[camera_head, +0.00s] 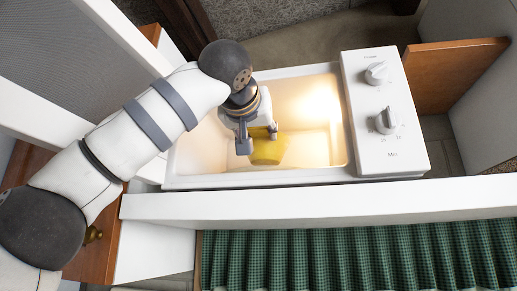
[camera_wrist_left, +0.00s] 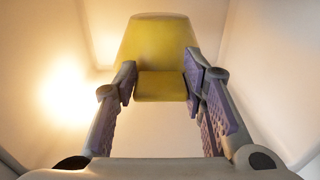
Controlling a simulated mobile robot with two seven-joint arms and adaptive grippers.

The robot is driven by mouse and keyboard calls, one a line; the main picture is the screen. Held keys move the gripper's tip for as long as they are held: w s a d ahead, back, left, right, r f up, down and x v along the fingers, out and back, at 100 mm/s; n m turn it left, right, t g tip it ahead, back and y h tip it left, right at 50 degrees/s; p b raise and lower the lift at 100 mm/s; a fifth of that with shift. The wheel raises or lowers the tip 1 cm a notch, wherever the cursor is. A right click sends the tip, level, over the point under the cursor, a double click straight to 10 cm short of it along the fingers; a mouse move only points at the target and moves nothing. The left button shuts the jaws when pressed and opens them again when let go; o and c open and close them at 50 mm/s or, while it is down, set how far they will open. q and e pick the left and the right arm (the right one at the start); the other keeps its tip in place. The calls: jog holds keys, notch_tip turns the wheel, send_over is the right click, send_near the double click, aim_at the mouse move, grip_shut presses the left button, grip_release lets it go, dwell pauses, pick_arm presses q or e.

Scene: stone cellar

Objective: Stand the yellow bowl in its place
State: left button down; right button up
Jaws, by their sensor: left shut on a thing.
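The yellow bowl (camera_head: 270,149) is inside a lit white microwave-like box (camera_head: 300,175), near the middle of its opening. My left arm comes in from the left, and my left gripper (camera_head: 259,135) is shut on the bowl's near rim. In the left wrist view the bowl (camera_wrist_left: 160,40) is between the two fingertips (camera_wrist_left: 160,84), which grip its edge on both sides. The bowl looks tilted in the head view. I cannot tell whether it touches a surface in the box. My right gripper is not in view.
A control panel (camera_head: 387,150) with two knobs is on the box's right side. A white ledge (camera_head: 320,205) runs in front, with a green checked curtain (camera_head: 350,258) below. A wooden board (camera_head: 455,70) stands at right. The lit interior has bare room right of the bowl.

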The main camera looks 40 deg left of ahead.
aim_at(262, 154)
pick_arm(q)
jog(key=shift+f, duration=1.55)
jog(key=shift+f, duration=0.1)
jog(key=c, duration=1)
grip_release()
jog(key=shift+f, duration=0.15)
jog(key=shift+r, duration=0.2)
jog(key=v, duration=1.2)
